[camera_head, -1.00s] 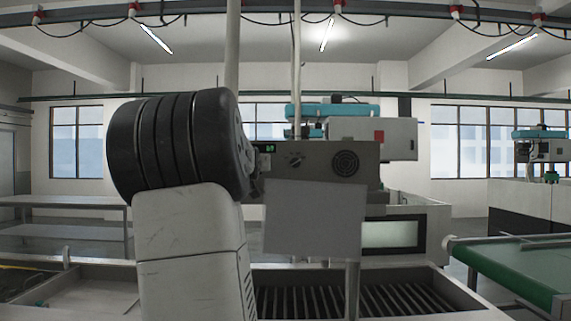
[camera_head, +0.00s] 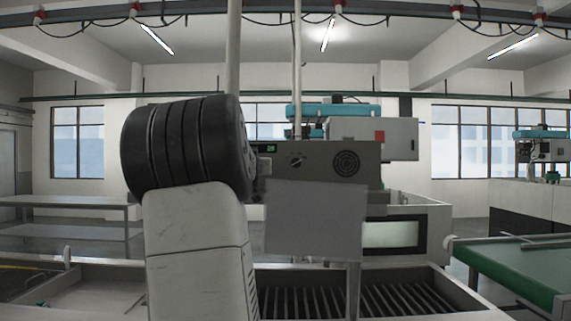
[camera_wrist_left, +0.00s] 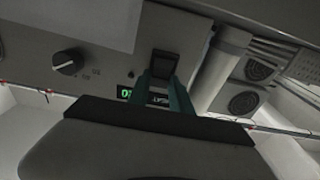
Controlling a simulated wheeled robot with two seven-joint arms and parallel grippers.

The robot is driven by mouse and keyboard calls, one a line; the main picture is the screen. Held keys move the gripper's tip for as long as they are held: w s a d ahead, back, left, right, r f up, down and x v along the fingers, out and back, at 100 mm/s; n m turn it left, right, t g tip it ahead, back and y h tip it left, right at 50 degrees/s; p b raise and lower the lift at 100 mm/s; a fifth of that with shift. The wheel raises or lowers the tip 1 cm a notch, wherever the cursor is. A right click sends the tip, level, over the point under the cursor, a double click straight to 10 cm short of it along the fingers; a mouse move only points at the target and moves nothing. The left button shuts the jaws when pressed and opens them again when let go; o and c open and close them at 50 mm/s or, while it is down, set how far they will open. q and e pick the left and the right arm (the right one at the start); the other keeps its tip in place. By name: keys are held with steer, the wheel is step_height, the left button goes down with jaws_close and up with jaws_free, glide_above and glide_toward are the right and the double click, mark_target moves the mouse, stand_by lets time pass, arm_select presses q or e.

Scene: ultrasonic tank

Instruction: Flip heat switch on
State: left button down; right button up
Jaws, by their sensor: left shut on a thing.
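The heat switch (camera_wrist_left: 165,64) is a black rocker in a dark frame on the grey control panel (camera_wrist_left: 105,65) in the left wrist view. My left gripper (camera_wrist_left: 162,84) has two teal fingers that reach up to the switch. They are close together, shut on its near part. Whether the rocker is tipped on or off is not clear. A small label, partly covered by the fingers, and a green lit display (camera_wrist_left: 126,93) sit beside them. In the head view my left arm hides the switch and the fingers. My right gripper is not in view.
The panel also carries a black knob (camera_wrist_left: 68,61) and a round vent (camera_head: 346,163). A light pipe (camera_wrist_left: 220,68) runs close beside the switch. A blank grey plate (camera_head: 314,220) stands in front of the tank (camera_head: 470,300). A green conveyor (camera_head: 520,265) is at the right.

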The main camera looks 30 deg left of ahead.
arm_select(q)
steer(key=shift+s+f+t+y, duration=0.15)
steer(key=shift+t+y, duration=0.1)
steer(key=shift+t, duration=0.25)
steer(key=shift+w+f+t+y, duration=0.15)
steer(key=shift+t+y, duration=0.1)
steer(key=shift+t, duration=0.25)
steer(key=shift+s, duration=0.1)
steer(key=c, duration=1.2)
jaws_free()
steer(key=shift+o, duration=0.2)
steer(key=shift+s+d, duration=0.1)
steer(key=v, duration=0.7)
steer(key=shift+s+d, duration=0.15)
steer(key=shift+s, duration=0.1)
steer(key=shift+f, duration=0.1)
